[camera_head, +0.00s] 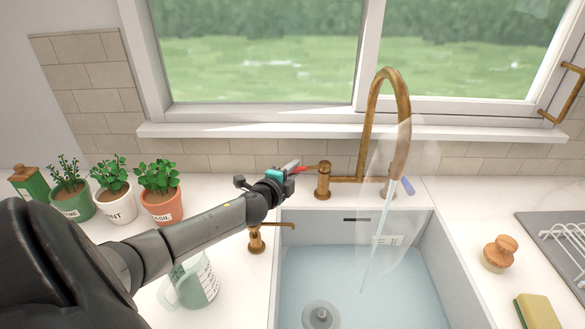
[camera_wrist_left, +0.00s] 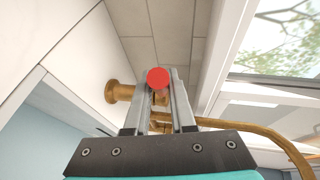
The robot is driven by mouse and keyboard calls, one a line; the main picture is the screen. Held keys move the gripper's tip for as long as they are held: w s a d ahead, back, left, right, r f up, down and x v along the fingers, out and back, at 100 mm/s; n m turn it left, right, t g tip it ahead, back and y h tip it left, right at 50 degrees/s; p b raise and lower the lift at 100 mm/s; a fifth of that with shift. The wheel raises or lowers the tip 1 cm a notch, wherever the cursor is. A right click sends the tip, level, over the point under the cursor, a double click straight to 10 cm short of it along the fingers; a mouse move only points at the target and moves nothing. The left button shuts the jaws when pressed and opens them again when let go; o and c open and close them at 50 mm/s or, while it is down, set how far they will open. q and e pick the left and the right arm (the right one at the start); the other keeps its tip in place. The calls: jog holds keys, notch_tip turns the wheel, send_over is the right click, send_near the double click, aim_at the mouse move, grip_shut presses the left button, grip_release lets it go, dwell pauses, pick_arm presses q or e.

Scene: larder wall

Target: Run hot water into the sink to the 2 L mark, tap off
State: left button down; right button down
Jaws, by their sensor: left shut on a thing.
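The brass tap (camera_head: 372,120) arches over the sink (camera_head: 436,262), and a stream of water (camera_head: 378,235) runs from its spout with a pale haze around it. Pale blue water (camera_head: 345,275) covers the sink floor and the drain. My left gripper (camera_head: 299,168) is shut on the red-marked hot handle (camera_head: 313,168), left of the spout. In the left wrist view the handle's red end (camera_wrist_left: 158,78) sits between the fingers. The blue-marked cold handle (camera_head: 407,186) is right of the spout.
Potted herbs (camera_head: 160,190) stand at the back left. A green-tinted jug (camera_head: 195,283) and a brass dispenser (camera_head: 257,238) are left of the sink. A wooden-topped brush (camera_head: 500,252), a sponge (camera_head: 538,311) and a drying rack (camera_head: 565,245) are on the right.

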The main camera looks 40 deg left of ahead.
pick_arm(q)
jog(key=shift+s+d+n+g+y+p, duration=0.25)
jog(key=shift+d+n+g+y+p, duration=0.15)
jog(key=shift+d+n+y, duration=0.35)
jog(key=w+d+n+g+y+b, duration=0.1)
jog(key=d+n+g+y+b, duration=0.8)
jog(key=n+g+b, duration=0.3)
jog(key=shift+w+g, duration=0.3)
jog(key=c, duration=0.8)
grip_release()
jog(key=shift+o, duration=0.2)
jog(key=shift+d, duration=0.1)
jog(key=v, duration=1.5)
jog(key=shift+d, duration=0.15)
